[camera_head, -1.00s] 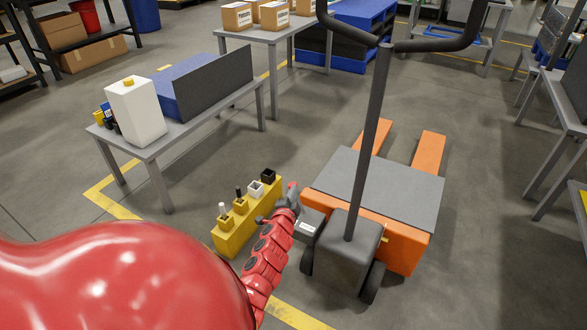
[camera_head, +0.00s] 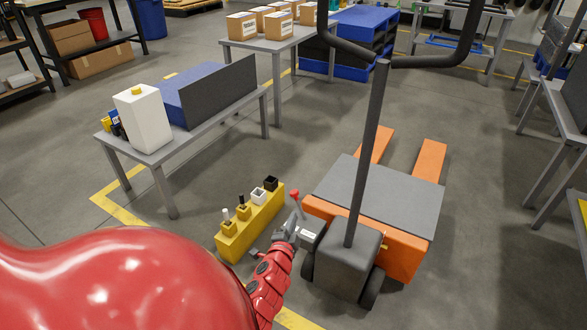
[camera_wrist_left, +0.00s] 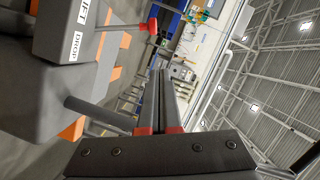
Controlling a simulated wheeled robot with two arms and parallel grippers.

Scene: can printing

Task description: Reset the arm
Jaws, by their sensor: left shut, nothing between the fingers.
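My left arm, red, comes up from the bottom in the head view. Its dark left gripper (camera_head: 288,228) is beside the small grey control box (camera_head: 309,233) of the orange pallet jack. The left wrist view shows the gripper's two fingers (camera_wrist_left: 160,85) shut together with nothing between them. There the control box (camera_wrist_left: 85,28) carries the words LIFT and DROP, and a lever with a red knob (camera_wrist_left: 150,26) extends from it, apart from the fingers. In the head view the red knob (camera_head: 294,194) is above the gripper. My right gripper is out of view.
The pallet jack (camera_head: 390,195) stands close at the right, its handle rising tall. A yellow holder (camera_head: 233,240) with several small items stands left of my gripper. A grey table (camera_head: 222,111) bears a white container (camera_head: 143,120). Open floor lies beyond.

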